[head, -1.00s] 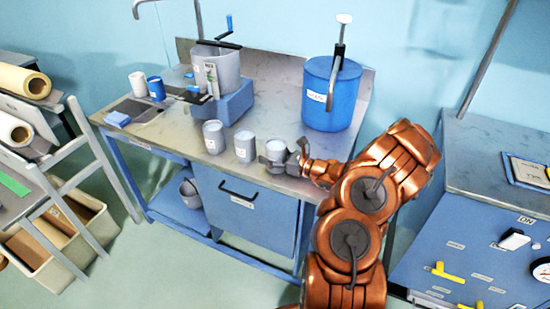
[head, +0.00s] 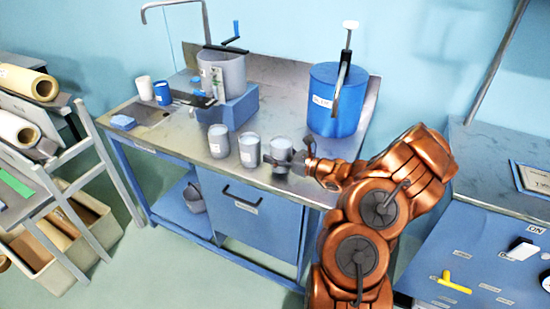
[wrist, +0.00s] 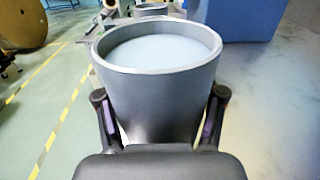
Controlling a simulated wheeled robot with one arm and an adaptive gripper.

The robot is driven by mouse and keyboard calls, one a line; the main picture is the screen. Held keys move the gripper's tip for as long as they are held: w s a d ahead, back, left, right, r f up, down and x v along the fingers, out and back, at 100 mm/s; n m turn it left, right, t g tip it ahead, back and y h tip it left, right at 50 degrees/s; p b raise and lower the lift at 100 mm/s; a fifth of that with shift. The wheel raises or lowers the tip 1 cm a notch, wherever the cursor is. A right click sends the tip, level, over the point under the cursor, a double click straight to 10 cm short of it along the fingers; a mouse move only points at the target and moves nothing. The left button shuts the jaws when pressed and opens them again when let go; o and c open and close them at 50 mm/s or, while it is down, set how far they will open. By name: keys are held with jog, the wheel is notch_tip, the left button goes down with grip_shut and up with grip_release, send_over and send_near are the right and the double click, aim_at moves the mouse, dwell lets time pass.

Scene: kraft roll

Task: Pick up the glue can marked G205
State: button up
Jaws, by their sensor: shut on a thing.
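Three grey cans stand in a row near the front of the metal workbench: a left can (head: 219,141), a middle can (head: 249,150) and a right can (head: 281,150). The left and middle cans carry small white labels, too small to read. My gripper (head: 284,163) is at the right can, with its fingers on either side. In the wrist view the can (wrist: 155,100) is between the fingers of my gripper (wrist: 159,115), its round rim up and pale contents showing inside. No marking shows on this can. I cannot tell whether it is clear of the bench.
A large blue drum with a pump (head: 337,105) stands behind my gripper. A grey pot with a blue crank (head: 222,72) is on a blue block at the back. White and blue cups (head: 162,93) stand at the left. A blue cabinet (head: 480,240) is at the right.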

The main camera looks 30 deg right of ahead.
jog(key=shift+r, duration=0.45)
jog(key=shift+s, duration=0.15)
jog(key=s+r+b, duration=0.1)
jog(key=s+b, duration=0.2)
jog(key=s, duration=1.2)
jog(key=shift+d+r, duration=0.2)
jog(key=shift+r, duration=0.05)
jog(key=shift+s+b, duration=0.3)
jog(key=shift+w+a, duration=0.1)
dwell(0.3)
